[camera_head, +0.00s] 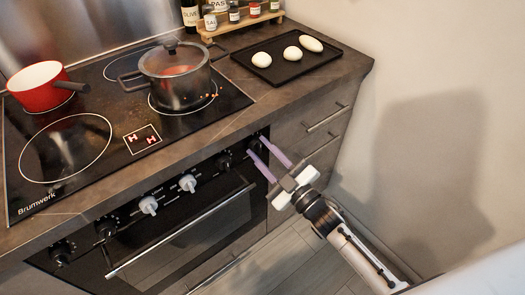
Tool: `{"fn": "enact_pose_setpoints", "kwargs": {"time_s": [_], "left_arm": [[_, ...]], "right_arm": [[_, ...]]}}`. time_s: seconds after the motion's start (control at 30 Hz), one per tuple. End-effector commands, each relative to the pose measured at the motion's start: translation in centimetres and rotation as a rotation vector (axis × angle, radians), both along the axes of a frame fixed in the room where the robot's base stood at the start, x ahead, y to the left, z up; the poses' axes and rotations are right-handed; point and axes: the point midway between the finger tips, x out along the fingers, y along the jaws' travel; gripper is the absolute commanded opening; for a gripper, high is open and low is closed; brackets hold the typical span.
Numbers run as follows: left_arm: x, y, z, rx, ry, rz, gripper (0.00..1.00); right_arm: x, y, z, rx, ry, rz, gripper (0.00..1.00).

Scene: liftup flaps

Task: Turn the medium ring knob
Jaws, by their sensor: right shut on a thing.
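A row of several knobs runs along the dark front panel (127,217) of the stove. Two are light grey, the left grey knob (148,205) and the right grey knob (187,182). The others are black, such as the black knob (225,160) left of my right gripper. My right gripper (257,146) has purple fingers that reach the panel's right end. They are shut on the rightmost knob, which is mostly hidden between them. I cannot read which knob is the medium ring one. My left gripper is not in view.
The oven door handle (180,231) runs below the knobs. On the hob stand a red pan (40,88) and a grey pot with a lid (175,75). A black tray (287,68) with eggs lies on the counter. Drawers with handles (325,120) are beside my right arm.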

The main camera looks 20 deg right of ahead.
Motion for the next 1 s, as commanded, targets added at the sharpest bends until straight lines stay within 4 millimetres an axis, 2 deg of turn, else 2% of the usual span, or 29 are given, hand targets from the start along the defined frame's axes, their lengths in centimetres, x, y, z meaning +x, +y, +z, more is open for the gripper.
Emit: {"fn": "enact_pose_setpoints", "kwargs": {"time_s": [0.2,0.23,0.33,0.6,0.73,1.0], "left_arm": [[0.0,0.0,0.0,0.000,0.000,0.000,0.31],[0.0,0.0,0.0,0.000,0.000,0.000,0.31],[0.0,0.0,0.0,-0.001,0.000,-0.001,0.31],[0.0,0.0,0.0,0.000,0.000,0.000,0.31],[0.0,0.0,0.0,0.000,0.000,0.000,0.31],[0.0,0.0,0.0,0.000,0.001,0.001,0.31]], "right_arm": [[-0.1,0.0,-0.2,-0.005,0.003,-0.001,0.06],[-0.1,0.0,-0.2,-0.005,0.003,-0.001,0.30],[0.0,0.0,-0.2,-0.004,0.002,0.000,0.47],[0.0,0.0,-0.1,-0.001,0.001,0.000,0.47],[-0.7,-0.3,-0.2,-0.002,0.003,-0.001,0.47],[-5.4,-2.0,-0.9,-0.003,0.005,-0.001,0.47]]}}
